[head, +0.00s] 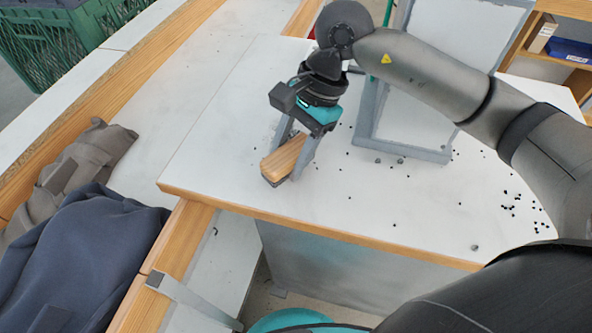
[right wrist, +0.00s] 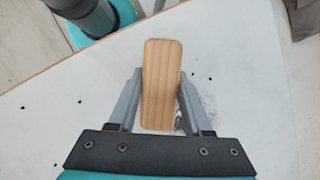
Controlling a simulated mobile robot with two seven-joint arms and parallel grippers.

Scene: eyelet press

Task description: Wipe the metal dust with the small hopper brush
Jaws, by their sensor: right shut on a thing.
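The small hopper brush (head: 284,156) has a pale wooden back and a dark underside. My right gripper (head: 291,160) is shut on it and holds it at or just above the white tabletop, near the table's left front part; contact cannot be told. In the right wrist view the brush's wooden back (right wrist: 161,85) stands between the two fingers (right wrist: 160,100). Metal dust shows as dark specks, densest at the right of the table (head: 518,205). A grey smudge lies beside the brush in the right wrist view (right wrist: 208,100). My left gripper is not in view.
A grey metal frame (head: 405,150) stands on the white table (head: 225,150), right of the brush. Dark and brown cloth garments (head: 90,245) lie at the left. A green crate (head: 60,35) is at the upper left. The table's front has a wooden edge (head: 330,233).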

